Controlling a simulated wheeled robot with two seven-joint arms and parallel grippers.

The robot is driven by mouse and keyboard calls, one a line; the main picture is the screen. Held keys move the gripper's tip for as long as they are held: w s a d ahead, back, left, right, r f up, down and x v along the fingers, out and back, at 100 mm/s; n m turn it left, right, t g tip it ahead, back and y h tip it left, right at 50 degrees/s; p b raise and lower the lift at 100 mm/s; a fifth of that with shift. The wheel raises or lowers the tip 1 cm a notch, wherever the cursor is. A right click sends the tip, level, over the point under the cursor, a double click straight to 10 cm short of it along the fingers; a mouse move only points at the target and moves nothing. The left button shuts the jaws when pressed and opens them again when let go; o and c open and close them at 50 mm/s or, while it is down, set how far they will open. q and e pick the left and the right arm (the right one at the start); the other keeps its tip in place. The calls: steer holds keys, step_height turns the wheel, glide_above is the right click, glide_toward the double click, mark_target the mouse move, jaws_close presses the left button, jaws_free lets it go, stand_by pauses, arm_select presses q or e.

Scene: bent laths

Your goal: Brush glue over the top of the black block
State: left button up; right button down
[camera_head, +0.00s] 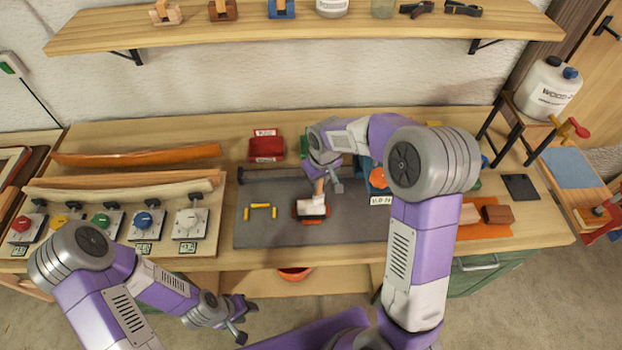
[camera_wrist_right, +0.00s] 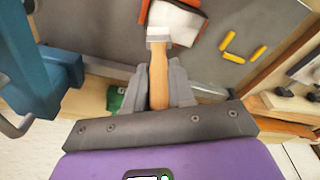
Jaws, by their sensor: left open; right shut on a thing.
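My right gripper (camera_head: 327,186) is shut on the wooden handle of a brush (camera_head: 319,188), above the grey mat. In the right wrist view the gripper (camera_wrist_right: 160,88) has its fingers on both sides of the handle, and the brush (camera_wrist_right: 158,72) points away, with a pale metal band. The white brush end is over a small orange-and-dark piece (camera_head: 299,210), which also shows in the right wrist view (camera_wrist_right: 203,10). White covers most of its top; I cannot tell bristles from glue there. My left gripper (camera_head: 244,319) is open and empty, in front of the bench.
Clamps with coloured knobs and curved laths (camera_head: 135,154) fill the left bench.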

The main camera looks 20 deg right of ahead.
steer(key=shift+s+d, duration=0.25)
steer(key=shift+d, duration=0.55)
steer(key=shift+w+a, duration=1.15)
steer(key=shift+a, duration=2.6)
steer(key=shift+s+d, duration=0.35)
steer(key=shift+d, duration=0.9)
steer(key=shift+s+d, duration=0.4)
steer(key=shift+d, duration=0.85)
steer(key=shift+s+d, duration=0.35)
steer(key=shift+d, duration=0.9)
step_height(320, 180, up, 6)
steer(key=p, duration=0.4)
steer(key=shift+r, duration=0.2)
